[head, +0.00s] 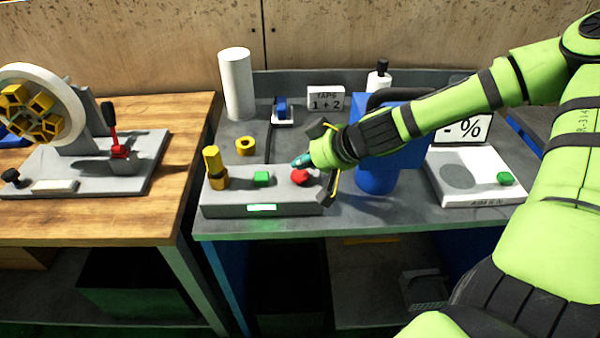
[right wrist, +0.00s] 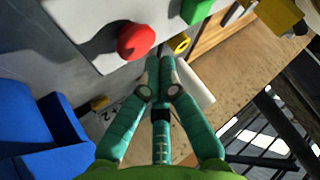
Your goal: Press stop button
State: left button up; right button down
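The red button (head: 300,177) is a round cap on top of the grey control box (head: 225,204), near its right end. A green button (head: 262,179) is to its left on the same box. My right gripper (head: 302,161) is just above and behind the red button in the head view, its teal fingertips close to it. In the right wrist view the fingertips (right wrist: 160,62) are together with nothing between them, and the red button (right wrist: 136,41) is up and left of them. I cannot tell whether they touch it. My left gripper is not in view.
A blue container (head: 376,178) is right of the gripper. A white scale (head: 465,185) with a green button is further right. A white cylinder (head: 236,84) and a yellow ring (head: 246,146) are behind the box.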

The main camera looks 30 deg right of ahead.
aim_at(303, 175)
jog(key=shift+f, duration=0.1)
dwell(0.4)
jog(key=shift+f+b, duration=0.4)
jog(key=shift+f+b, duration=0.55)
dwell(0.6)
jog(key=shift+r, duration=0.1)
jog(key=shift+r+p, duration=0.9)
jog(key=shift+r, duration=0.1)
notch_tip(303, 175, up, 5)
jog(key=p, duration=0.4)
jog(key=shift+p, duration=0.4)
